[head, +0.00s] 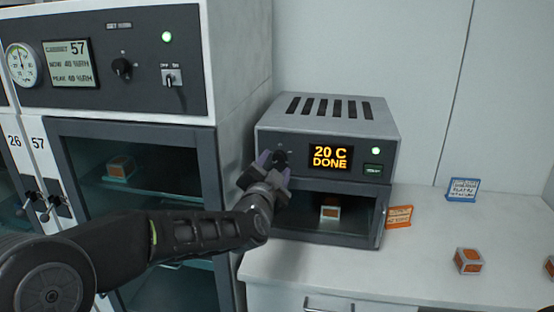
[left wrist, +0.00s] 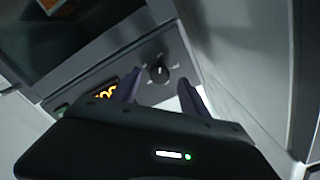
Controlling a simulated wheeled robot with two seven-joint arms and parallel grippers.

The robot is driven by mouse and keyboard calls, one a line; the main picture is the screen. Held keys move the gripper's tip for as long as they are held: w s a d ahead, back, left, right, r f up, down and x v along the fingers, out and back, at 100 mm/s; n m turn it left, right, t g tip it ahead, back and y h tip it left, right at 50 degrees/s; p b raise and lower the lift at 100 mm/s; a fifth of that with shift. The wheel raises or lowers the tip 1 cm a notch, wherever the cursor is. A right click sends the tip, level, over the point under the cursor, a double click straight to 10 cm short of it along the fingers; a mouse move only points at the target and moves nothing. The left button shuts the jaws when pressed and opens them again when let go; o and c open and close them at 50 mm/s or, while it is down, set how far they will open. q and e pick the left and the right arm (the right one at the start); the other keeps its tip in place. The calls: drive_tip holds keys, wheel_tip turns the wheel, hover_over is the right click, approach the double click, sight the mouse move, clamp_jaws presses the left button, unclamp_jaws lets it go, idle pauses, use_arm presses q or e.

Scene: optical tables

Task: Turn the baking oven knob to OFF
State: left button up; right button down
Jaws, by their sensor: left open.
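The baking oven (head: 334,118) is a grey box on the white bench, with a vented top and a display reading "20 C DONE". Its black knob (head: 280,158) is at the left of its front panel, partly hidden by my gripper. My left gripper (head: 265,165) is open in front of the knob. In the left wrist view the knob (left wrist: 158,74) shows between and beyond the two fingertips (left wrist: 163,92), with light marks around it. I see no contact, and its exact setting is too small to read. My right gripper is not in view.
A tall cabinet (head: 232,75) with its own knob (head: 121,68) and switch stands close on the left. An orange-and-grey cube (head: 330,208) sits inside the oven. An orange sign (head: 399,217), a blue sign (head: 462,190) and another cube (head: 468,261) are on the bench to the right.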

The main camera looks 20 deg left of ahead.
sight(278, 159)
use_arm(q)
drive_tip(key=shift+w+a, duration=0.1)
drive_tip(key=shift+w, duration=1.6)
drive_tip(key=shift+c, duration=0.2)
clamp_jaws()
